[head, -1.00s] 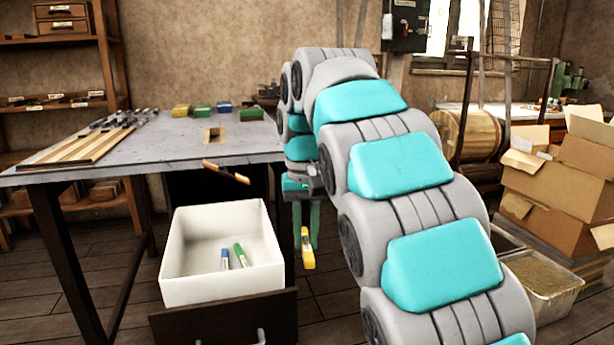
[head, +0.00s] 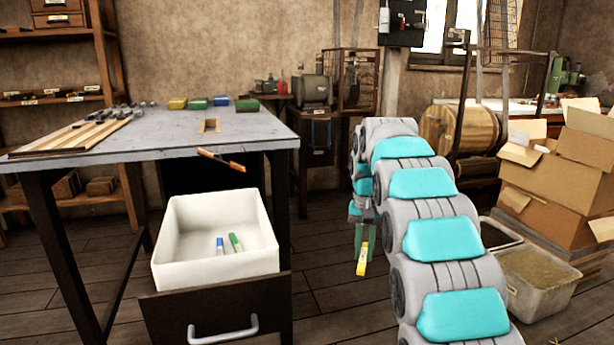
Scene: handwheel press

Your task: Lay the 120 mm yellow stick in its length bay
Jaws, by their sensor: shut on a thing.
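My gripper (head: 364,246) hangs to the right of the table and points down. It is shut on the yellow stick (head: 362,262), which hangs tilted at the fingertips, above the floor and apart from the table. The stick's length cannot be read. A board of wooden strips (head: 68,138) lies at the left of the table top, with narrow lanes between the strips. I cannot tell from here which lane is which length bay.
A white bin (head: 169,248) in an open drawer (head: 272,308) holds a blue stick (head: 220,244) and a green stick (head: 235,241). A wooden piece (head: 221,160) juts from the table's front edge (head: 180,152). Several coloured blocks line the table's back. Cardboard boxes (head: 575,160) stand right.

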